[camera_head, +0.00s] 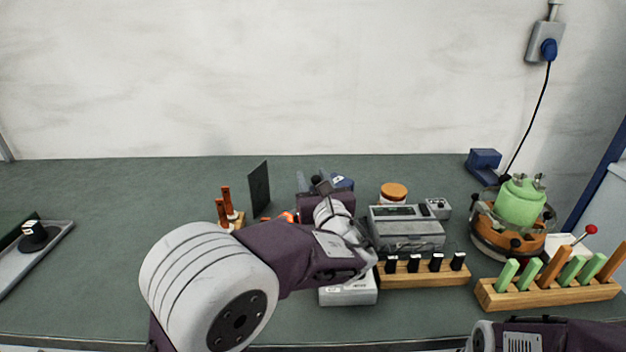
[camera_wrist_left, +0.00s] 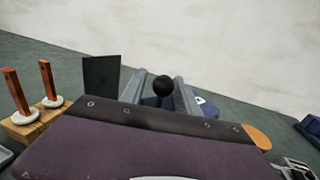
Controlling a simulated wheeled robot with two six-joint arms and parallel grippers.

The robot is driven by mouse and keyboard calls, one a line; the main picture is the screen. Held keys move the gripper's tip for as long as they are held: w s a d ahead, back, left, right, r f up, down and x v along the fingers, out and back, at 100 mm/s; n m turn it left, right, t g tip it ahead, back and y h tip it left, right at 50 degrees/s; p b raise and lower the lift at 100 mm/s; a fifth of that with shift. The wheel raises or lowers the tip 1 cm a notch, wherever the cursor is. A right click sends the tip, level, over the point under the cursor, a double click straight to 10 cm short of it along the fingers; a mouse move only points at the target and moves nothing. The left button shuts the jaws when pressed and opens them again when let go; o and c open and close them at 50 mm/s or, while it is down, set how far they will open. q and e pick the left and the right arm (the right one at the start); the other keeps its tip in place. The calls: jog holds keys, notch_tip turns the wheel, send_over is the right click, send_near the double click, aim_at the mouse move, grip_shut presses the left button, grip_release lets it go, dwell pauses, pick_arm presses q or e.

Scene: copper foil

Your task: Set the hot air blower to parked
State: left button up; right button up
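A blue unit, which I take to be the hot air blower (camera_head: 343,184), stands at the back middle of the bench, mostly hidden behind my left arm. In the left wrist view its blue body (camera_wrist_left: 207,107) with a small white label shows behind my fingers. A black ball knob (camera_wrist_left: 163,85) stands up between the two grey fingers of my left gripper (camera_wrist_left: 164,88). The fingers are apart, with a gap at least on the knob's left side. In the head view the left gripper (camera_head: 314,181) is beside the blue unit. My right gripper is out of view.
A dark upright plate (camera_head: 259,188) and orange pegs on a wooden block (camera_head: 239,223) are left of the gripper. An orange-lidded jar (camera_head: 393,194) and a grey instrument (camera_head: 407,230) are close on the right. The bench's left middle is clear.

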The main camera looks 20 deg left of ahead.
pick_arm(q)
grip_shut()
dwell(1.2)
